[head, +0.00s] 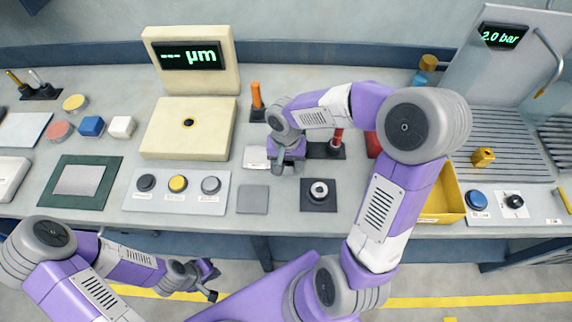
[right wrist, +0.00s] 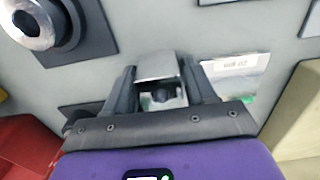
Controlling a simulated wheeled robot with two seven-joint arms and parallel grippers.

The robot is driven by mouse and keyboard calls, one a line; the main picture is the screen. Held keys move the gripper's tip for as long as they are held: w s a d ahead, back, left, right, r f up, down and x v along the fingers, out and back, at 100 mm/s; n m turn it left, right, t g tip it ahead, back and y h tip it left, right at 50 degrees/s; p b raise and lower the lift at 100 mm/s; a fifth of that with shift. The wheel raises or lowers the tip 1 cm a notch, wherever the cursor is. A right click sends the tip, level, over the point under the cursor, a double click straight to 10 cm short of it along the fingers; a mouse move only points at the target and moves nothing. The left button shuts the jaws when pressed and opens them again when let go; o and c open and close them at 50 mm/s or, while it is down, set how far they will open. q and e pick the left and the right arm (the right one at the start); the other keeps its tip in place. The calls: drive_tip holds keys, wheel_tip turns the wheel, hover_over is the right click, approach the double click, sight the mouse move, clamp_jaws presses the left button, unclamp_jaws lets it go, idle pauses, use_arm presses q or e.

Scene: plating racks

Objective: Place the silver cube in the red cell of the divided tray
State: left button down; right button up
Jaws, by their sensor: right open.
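The silver cube (right wrist: 157,67) shows in the right wrist view between the two fingers of my right gripper (right wrist: 160,88), which is open. I cannot tell whether a finger touches it. In the head view my right gripper (head: 279,167) points down at the worktop and hides most or all of the cube. Parts of what looks like the divided tray show beside my right arm: a red part (head: 374,145) and a yellow part (head: 441,205). The arm hides the rest. My left gripper (head: 213,281) is open and empty, in front of the worktop.
A dark pad with a metal ring (head: 319,191) lies right of my right gripper. A dark rack with a red-handled tool (head: 337,140) stands behind it. The cream measuring device (head: 188,127) is to the left. A grey square pad (head: 252,199) lies nearer the front edge.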

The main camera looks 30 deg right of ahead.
drive_tip(key=shift+c, duration=0.4)
clamp_jaws()
drive_tip(key=shift+r, duration=0.15)
